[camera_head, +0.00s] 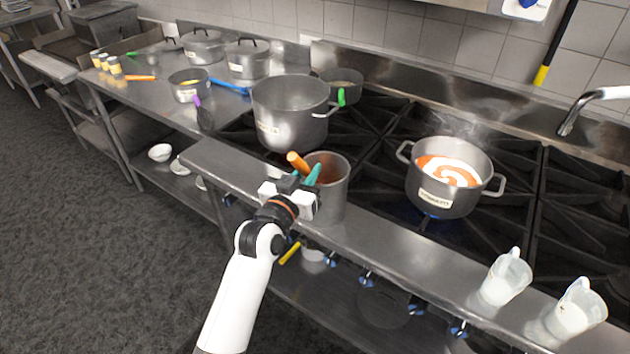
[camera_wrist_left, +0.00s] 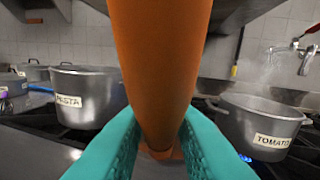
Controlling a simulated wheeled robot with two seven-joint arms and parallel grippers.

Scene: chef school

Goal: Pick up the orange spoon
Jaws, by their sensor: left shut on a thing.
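The orange spoon's handle (camera_head: 297,162) sticks up at the rim of a metal container (camera_head: 333,203) on the steel ledge in front of the stove. My left gripper (camera_head: 305,177) is at the container's left rim, its teal fingertips around the handle. In the left wrist view the orange spoon (camera_wrist_left: 160,60) stands upright, large and close, with the teal fingers (camera_wrist_left: 158,150) shut on it from both sides. The spoon's lower part is hidden by the gripper and the container. My right gripper is not in view.
A large pot labelled pasta (camera_head: 290,112) stands behind the container. A tomato pot (camera_head: 442,190) sits on the stove to the right. Two clear pitchers (camera_head: 505,277) (camera_head: 576,310) stand on the ledge at the lower right.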

